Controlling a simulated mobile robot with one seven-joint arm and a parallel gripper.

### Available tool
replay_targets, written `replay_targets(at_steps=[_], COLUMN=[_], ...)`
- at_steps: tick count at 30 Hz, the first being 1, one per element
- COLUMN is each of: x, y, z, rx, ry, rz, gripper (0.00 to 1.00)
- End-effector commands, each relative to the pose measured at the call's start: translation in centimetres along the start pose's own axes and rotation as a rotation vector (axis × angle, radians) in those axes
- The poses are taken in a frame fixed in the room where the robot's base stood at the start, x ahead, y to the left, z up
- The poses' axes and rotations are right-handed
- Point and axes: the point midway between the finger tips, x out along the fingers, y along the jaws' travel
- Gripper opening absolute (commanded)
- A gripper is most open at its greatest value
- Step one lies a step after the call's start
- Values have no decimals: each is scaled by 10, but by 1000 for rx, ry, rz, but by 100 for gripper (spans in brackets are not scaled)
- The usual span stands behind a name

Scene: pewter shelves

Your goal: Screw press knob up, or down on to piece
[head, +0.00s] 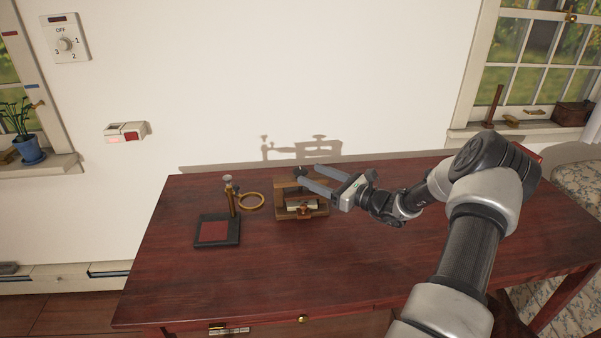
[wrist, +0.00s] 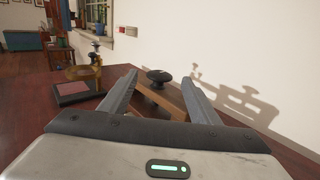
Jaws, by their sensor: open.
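The screw press (head: 303,210) is a small wooden frame standing on the table, with a pale piece (head: 303,204) low inside it. Its dark round knob (wrist: 159,76) shows in the wrist view on top of the wooden beam (wrist: 163,100), between and just beyond my fingers. My gripper (head: 308,177) is open, with its two grey fingers reaching left above the press. In the head view the fingers partly hide the knob and the top of the press. In the wrist view the fingers (wrist: 161,86) stand on either side of the knob, apart from it.
A black-framed pad with a red top (head: 217,232) lies left of the press, with a brass-and-wood post (head: 230,195) and a ring (head: 251,201) beside it. The wall is close behind. The table's front (head: 240,285) is clear.

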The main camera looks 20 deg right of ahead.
Motion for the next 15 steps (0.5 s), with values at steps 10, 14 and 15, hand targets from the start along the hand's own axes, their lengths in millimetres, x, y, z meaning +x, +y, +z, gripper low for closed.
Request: replay_targets(at_steps=[10,14,15], x=[52,57,58], y=[0,0,0], z=[0,0,0], rx=[0,0,0], ry=[-1,-1,-1], rz=[1,0,0], gripper=[56,56,56])
